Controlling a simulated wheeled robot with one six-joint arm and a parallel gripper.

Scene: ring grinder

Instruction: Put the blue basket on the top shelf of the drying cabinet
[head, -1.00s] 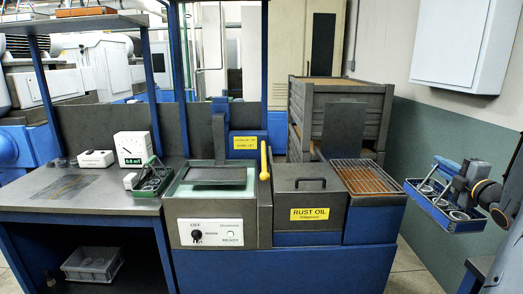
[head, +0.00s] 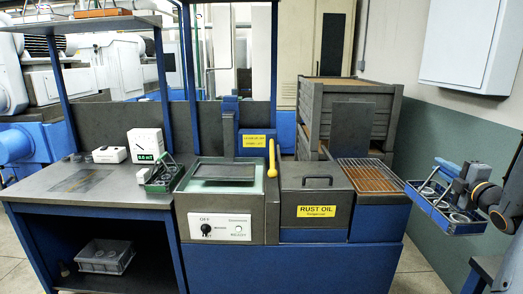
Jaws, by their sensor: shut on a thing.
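The blue basket (head: 452,226) hangs in the air at the right of the head view, with several metal rings lying in it. My gripper (head: 456,180) is shut on it from the right, at its upper handle part. The fingers are small and partly merged with the dark handle. The basket is about level and is clear of the bench. I cannot make out a drying cabinet with a top shelf in this view.
A blue bench carries a tank with a control panel (head: 218,229), a rust oil box (head: 314,210) and a wire rack (head: 367,176). Stacked grey crates (head: 347,115) stand behind. A white wall box (head: 470,46) hangs at the upper right. Floor shows between bench and basket.

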